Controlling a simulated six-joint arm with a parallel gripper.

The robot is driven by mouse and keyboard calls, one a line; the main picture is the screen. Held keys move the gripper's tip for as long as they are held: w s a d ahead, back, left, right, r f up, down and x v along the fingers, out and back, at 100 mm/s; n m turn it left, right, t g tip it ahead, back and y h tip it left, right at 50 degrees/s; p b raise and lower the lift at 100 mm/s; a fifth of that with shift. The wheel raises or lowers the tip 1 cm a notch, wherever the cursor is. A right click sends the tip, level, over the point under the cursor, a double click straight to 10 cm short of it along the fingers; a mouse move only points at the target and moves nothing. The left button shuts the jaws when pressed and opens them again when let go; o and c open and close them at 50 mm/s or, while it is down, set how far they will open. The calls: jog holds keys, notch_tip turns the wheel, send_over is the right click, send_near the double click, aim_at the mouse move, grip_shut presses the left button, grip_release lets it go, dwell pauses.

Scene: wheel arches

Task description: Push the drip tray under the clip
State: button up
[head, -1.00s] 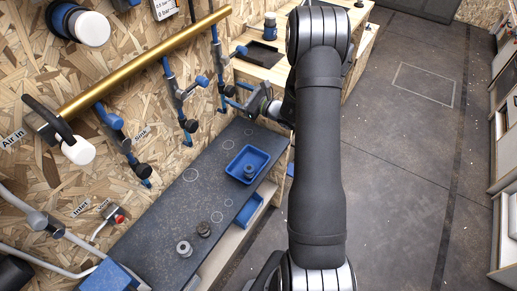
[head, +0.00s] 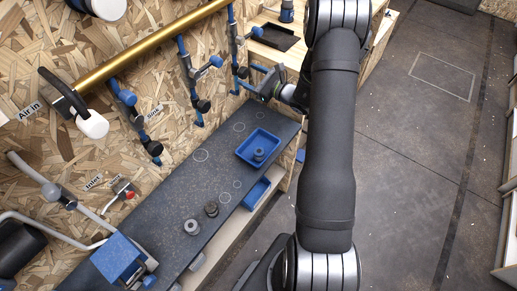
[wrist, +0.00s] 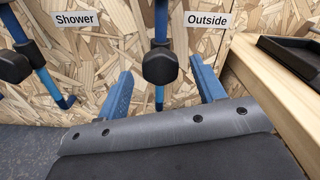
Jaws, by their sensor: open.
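A shallow blue tray (head: 265,139), which looks like the drip tray, lies on the dark bench with a grey round part (head: 259,154) in it. I cannot tell which fitting is the clip; blue pipes with blue and black fittings (head: 187,66) hang on the wall above the bench. My gripper (head: 257,77) is beyond the tray, close to the wall, apart from the tray. In the wrist view my gripper (wrist: 161,68) has its blue fingers spread and nothing between them. A black knob (wrist: 160,65) on a blue pipe shows behind the gap, under the wall labels.
Two grey round parts (head: 201,217) stand on the nearer bench. Another blue tray (head: 257,193) sits on a lower shelf. A black tray (head: 275,37) lies on the wooden table beyond. A blue block (head: 118,258) is at the near end. Bench around the blue tray is clear.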

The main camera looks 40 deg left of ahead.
jog(key=c, duration=0.3)
jog(key=d+f+m, duration=0.1)
jog(key=d+f, duration=0.1)
jog(key=d+f+m, duration=0.1)
jog(key=d+f, duration=0.1)
jog(key=w+d+f+m, duration=0.1)
jog(key=d+f, duration=0.1)
jog(key=shift+d+f+h, duration=0.1)
jog(key=shift+h, duration=0.3)
grip_shut()
jog(key=s+d+f+m+g, duration=0.1)
jog(key=s+d+f+m, duration=0.1)
jog(key=d+f+m, duration=0.45)
jog(key=s+d+f+m, duration=0.3)
jog(key=d+f, duration=0.4)
jog(key=d, duration=0.3)
jog(key=s+d+f+m+g, duration=0.2)
jog(key=s+d+f+m, duration=0.2)
jog(key=s+d+m, duration=0.4)
send_near(267, 159)
jog(key=s+a, duration=0.3)
jog(key=s, duration=0.1)
jog(key=a, duration=0.1)
jog(key=w+a+n, duration=0.1)
jog(key=shift+w+a+r+y, duration=0.15)
jog(key=shift+w+a+y, duration=0.1)
jog(key=shift+w+y, duration=0.1)
jog(key=shift+w+a, duration=0.3)
jog(key=shift+a, duration=0.05)
